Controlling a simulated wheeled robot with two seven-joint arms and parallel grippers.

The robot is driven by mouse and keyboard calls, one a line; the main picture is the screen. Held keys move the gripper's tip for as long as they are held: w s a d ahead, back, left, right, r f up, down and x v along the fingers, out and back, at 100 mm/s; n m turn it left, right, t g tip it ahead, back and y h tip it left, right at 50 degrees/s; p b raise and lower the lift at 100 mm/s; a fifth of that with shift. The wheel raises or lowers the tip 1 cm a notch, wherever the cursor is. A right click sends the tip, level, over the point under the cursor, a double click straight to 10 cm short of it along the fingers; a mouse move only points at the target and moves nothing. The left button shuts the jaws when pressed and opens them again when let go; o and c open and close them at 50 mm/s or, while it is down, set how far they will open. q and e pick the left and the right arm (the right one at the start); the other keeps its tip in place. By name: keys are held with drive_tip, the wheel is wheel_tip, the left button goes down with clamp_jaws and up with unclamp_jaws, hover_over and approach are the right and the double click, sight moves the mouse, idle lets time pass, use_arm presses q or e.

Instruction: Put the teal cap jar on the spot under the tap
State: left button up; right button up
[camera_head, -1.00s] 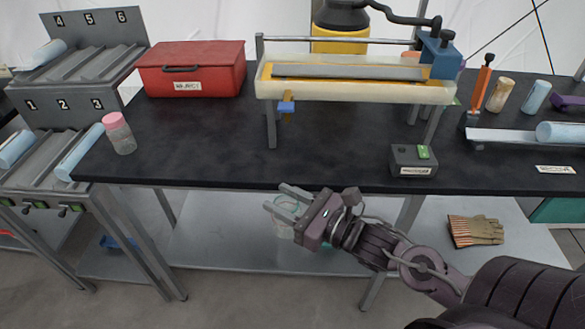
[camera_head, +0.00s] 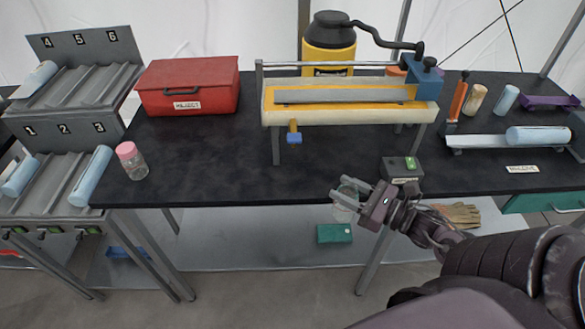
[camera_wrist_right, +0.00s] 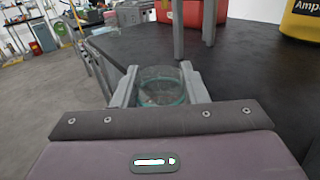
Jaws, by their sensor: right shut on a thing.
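My right gripper (camera_head: 362,198) is shut on the teal cap jar (camera_head: 345,193), a clear jar with a teal rim. The jar is at the table's front edge, below and left of the small grey box. In the right wrist view the jar (camera_wrist_right: 161,88) sits between the two fingers of the gripper (camera_wrist_right: 160,90). The blue-handled tap (camera_head: 294,136) hangs from the front of the cream trough, to the left of and beyond the jar. The tabletop under the tap is bare, and I see no clear mark there. My left gripper is out of view.
A trough (camera_head: 350,108) on legs spans the table's middle. A pink-capped jar (camera_head: 132,161) and a red box (camera_head: 188,86) stand at left. The black tabletop (camera_head: 220,160) between is clear.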

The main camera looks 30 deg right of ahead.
drive_tip(key=d+r, duration=0.1)
drive_tip(key=s+d+r+p, duration=0.1)
drive_tip(key=shift+d+r+n+y, duration=0.2)
drive_tip(key=shift+r+n+y, duration=0.1)
drive_tip(key=shift+w+a, duration=0.1)
drive_tip(key=shift+w, duration=0.2)
drive_tip(key=x, duration=0.5)
drive_tip(key=f+b+x, duration=0.1)
drive_tip(key=x, duration=1.1)
drive_tip(key=shift+w+f, duration=0.1)
drive_tip(key=shift+f, duration=0.25)
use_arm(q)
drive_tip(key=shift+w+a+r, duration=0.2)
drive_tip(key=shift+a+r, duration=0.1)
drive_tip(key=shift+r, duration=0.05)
use_arm(e)
drive_tip(key=shift+f, duration=0.1)
use_arm(q)
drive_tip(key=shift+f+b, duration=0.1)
drive_tip(key=shift+b, duration=0.25)
use_arm(e)
drive_tip(key=shift+f, duration=0.1)
